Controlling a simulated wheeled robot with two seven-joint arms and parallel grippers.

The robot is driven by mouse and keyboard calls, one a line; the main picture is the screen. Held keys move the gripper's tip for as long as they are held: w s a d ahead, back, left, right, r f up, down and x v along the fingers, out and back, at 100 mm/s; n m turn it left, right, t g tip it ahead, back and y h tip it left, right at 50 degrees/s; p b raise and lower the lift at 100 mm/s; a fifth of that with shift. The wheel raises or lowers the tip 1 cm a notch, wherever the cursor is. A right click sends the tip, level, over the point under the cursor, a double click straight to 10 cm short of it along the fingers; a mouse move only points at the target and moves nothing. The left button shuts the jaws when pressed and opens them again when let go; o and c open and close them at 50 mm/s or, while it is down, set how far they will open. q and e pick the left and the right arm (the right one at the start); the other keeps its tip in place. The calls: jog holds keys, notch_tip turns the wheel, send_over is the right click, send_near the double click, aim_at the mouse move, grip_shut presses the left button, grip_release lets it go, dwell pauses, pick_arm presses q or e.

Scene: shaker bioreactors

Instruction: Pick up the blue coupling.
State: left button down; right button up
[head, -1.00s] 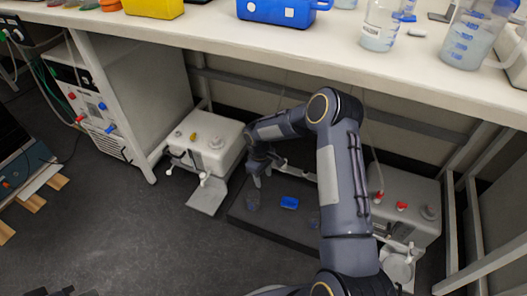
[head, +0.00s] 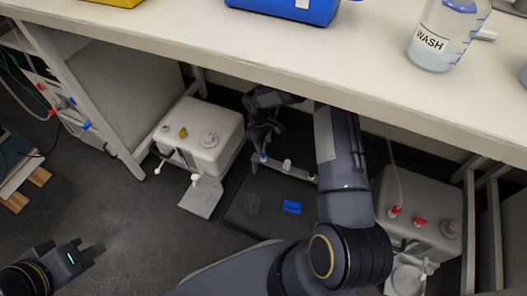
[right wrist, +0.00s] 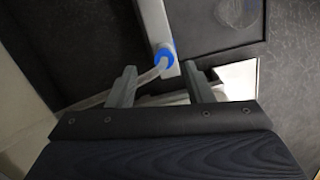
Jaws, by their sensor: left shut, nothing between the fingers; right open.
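A blue ring-shaped coupling (right wrist: 165,56) sits at the end of a pale bar in the right wrist view, with a clear tube running from it. A small blue spot (head: 263,157) at the bar's end in the head view looks like the same part. My right gripper (right wrist: 160,82) is open, and the coupling appears just beyond the gap between its fingertips; contact cannot be told. In the head view my right gripper (head: 264,145) reaches under the bench, partly dark and hard to make out. My left gripper (head: 92,252) is shut and empty over the floor at lower left.
White units stand left (head: 205,140) and right (head: 425,205) under the bench (head: 200,35). My right arm passes close below the bench edge.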

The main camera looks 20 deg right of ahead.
aim_at(263, 156)
jog(key=f+b, duration=0.1)
jog(key=f, duration=0.3)
jog(key=f+b, duration=0.1)
jog(key=f, duration=0.1)
jog(key=shift+s+a+f+b, duration=0.1)
jog(key=shift+s+b, duration=0.15)
jog(key=shift+b, duration=0.05)
jog(key=shift+c, duration=0.4)
grip_shut()
